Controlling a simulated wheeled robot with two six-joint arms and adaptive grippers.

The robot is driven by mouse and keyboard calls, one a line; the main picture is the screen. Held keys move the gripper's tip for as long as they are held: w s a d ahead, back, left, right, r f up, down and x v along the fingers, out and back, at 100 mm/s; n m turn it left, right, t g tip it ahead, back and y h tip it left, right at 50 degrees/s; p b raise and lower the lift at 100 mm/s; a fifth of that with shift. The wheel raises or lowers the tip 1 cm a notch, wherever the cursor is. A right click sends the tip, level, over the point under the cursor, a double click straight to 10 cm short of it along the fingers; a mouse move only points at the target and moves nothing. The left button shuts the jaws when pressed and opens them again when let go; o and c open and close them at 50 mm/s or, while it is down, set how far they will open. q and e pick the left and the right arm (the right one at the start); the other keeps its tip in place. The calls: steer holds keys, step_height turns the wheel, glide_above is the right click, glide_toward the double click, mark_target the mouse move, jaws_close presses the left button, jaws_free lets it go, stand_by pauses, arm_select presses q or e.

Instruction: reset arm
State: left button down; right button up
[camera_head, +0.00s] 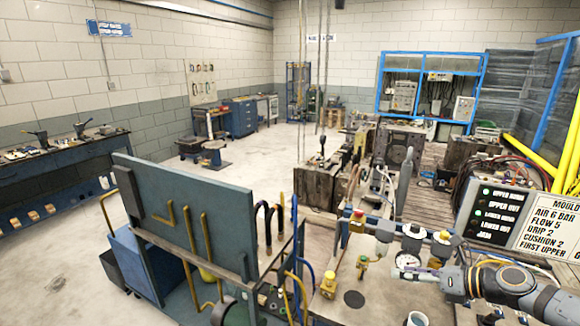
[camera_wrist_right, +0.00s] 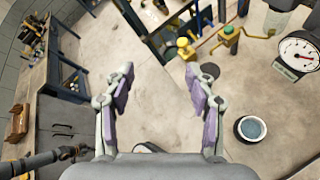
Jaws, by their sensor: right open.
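My right gripper (camera_head: 402,274) reaches in from the right over the worn bench top (camera_head: 345,278). In the right wrist view its two fingers (camera_wrist_right: 159,82) stand wide apart with nothing between them. Below the gap is only pale, scuffed surface. My left gripper does not show in either view.
A yellow-topped valve (camera_head: 329,284) and a round gauge (camera_wrist_right: 298,52) are near. A blue-grey panel trolley (camera_head: 195,215) stands left. A control box (camera_head: 495,212) stands right.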

steer(key=s+a+f+m+h, duration=0.1)
steer(key=s+f+m+h, duration=0.5)
steer(key=m, duration=1)
steer(key=s+a+f+m+h, duration=0.2)
steer(key=s+f+m+h, duration=0.4)
steer(key=m, duration=1)
steer(key=s+a+f+m+g+y, duration=0.1)
steer(key=s+a+f+m+g, duration=0.15)
steer(key=s, duration=0.25)
steer(key=s+a+f+m+g+y, duration=0.2)
steer(key=s+a+m+g, duration=0.1)
steer(key=s+a, duration=0.15)
steer(key=s+d+f+g+b, duration=0.1)
steer(key=s+f+b, duration=0.15)
steer(key=f, duration=1.45)
steer(key=s+d+f+g+b, duration=0.1)
steer(key=s+d+f+b, duration=0.15)
steer(key=f, duration=1.45)
steer(key=s+f+b, duration=0.2)
steer(key=s+f, duration=1.4)
steer(key=s, duration=0.1)
steer(key=shift+f+m+g+b, duration=0.15)
steer(key=shift+m+g+b, duration=0.2)
steer(key=shift+g, duration=0.1)
